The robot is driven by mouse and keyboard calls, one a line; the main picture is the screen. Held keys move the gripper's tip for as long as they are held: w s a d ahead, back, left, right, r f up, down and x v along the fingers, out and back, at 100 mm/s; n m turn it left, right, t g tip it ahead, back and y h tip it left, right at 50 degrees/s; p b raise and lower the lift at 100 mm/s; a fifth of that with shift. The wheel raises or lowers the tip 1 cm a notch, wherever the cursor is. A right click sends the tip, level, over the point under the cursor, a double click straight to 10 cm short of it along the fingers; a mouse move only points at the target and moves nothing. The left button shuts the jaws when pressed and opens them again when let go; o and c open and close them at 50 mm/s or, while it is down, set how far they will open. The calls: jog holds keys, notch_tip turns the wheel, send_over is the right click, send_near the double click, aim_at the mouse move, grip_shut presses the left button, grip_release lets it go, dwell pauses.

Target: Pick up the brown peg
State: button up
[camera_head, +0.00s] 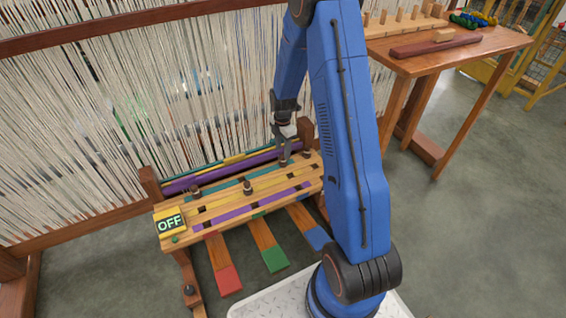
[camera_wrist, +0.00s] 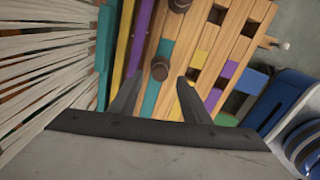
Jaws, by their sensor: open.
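Several brown pegs stand on the slatted wooden frame (camera_head: 235,212). In the head view, one brown peg (camera_head: 248,187) is near the middle of the frame and another peg (camera_head: 195,190) is to its left. My gripper (camera_head: 284,156) points down over the right part of the frame. In the wrist view, my open gripper (camera_wrist: 159,78) has a brown peg (camera_wrist: 160,68) between its fingertips in the picture, with no visible contact. Another peg (camera_wrist: 179,5) shows at the top edge. The height gap cannot be told.
Loom threads (camera_head: 130,100) hang behind the frame. An OFF sign (camera_head: 170,224) is at its left end. Red (camera_head: 229,280), green (camera_head: 275,260) and blue (camera_head: 318,238) tipped pedals stick out in front. A wooden table (camera_head: 420,64) stands at the right.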

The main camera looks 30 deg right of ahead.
aim_at(283, 156)
jog(key=shift+f, duration=3.15)
jog(key=shift+c, duration=0.3)
jog(key=c, duration=0.8)
